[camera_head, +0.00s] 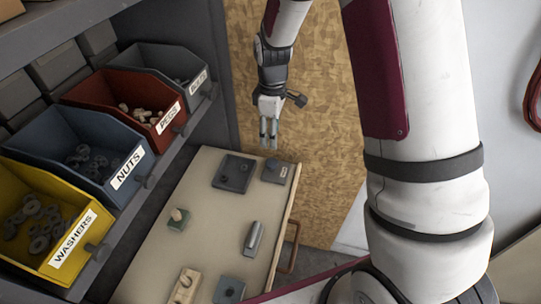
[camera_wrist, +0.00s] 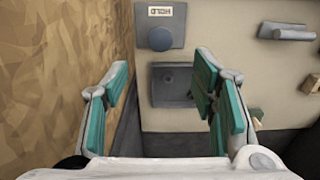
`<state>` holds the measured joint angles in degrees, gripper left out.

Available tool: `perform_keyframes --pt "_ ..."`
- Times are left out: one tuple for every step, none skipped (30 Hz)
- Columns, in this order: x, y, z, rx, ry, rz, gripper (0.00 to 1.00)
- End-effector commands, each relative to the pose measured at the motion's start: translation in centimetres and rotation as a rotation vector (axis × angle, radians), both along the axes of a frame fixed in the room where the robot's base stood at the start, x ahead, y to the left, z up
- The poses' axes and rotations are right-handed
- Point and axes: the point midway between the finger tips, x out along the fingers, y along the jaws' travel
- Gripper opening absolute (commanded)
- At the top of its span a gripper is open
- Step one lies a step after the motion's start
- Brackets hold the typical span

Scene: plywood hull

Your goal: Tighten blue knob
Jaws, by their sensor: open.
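The blue-grey round knob (camera_wrist: 161,38) sits on a small grey plate (camera_wrist: 160,13) with a label, at the top centre of the wrist view. In the head view the knob (camera_head: 283,172) is tiny on its plate near the far right corner of the work surface. My gripper (camera_wrist: 162,70) is open and empty, its teal-padded fingers wide apart. In the wrist view the knob lies beyond the fingertips, between their lines. In the head view my gripper (camera_head: 268,132) points down behind the board's far edge, apart from the plate. How tight the knob is cannot be seen.
A dark square fixture (camera_wrist: 173,87) lies beside the knob plate. A grey handle (camera_head: 253,238) and a peg block (camera_head: 178,220) stand nearer on the board (camera_head: 207,227). Plywood wall (camera_head: 325,120) rises close behind; labelled bins, including nuts (camera_head: 75,160), line the left.

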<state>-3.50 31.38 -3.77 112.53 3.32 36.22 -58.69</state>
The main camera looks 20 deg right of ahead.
Motion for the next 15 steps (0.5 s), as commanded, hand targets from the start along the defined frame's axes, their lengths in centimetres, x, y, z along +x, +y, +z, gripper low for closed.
perform_keyframes --pt "-0.1 0.0 -1.0 0.0 0.005 0.0 0.53" --pt "-0.2 0.0 -1.6 -0.001 0.006 0.0 0.53" --pt "-0.1 0.0 -2.4 0.0 0.005 -0.001 0.53" --pt "-0.2 0.0 -3.1 -0.001 0.006 -0.001 0.53" --pt "-0.2 0.0 -3.6 0.0 0.005 -0.001 0.53" --pt "-0.2 0.0 -4.4 -0.001 0.006 0.0 0.53" --pt "-0.1 0.0 -5.0 -0.001 0.004 0.0 0.53" --pt "-0.2 0.0 -5.6 -0.001 0.006 -0.001 0.53" --pt "-0.2 0.0 -6.4 -0.001 0.004 -0.001 0.53" --pt "-0.1 0.0 -6.9 -0.001 0.004 -0.002 0.53" --pt "-0.1 0.0 -7.5 0.0 0.005 -0.002 0.53" --pt "-0.1 0.0 -8.1 -0.001 0.003 -0.001 0.53" --pt "-0.1 0.0 -8.6 -0.001 0.004 -0.001 0.53" --pt "-0.1 0.0 -9.0 -0.001 0.003 -0.001 0.53" --pt "-0.1 0.0 -9.6 -0.001 0.003 -0.001 0.53"
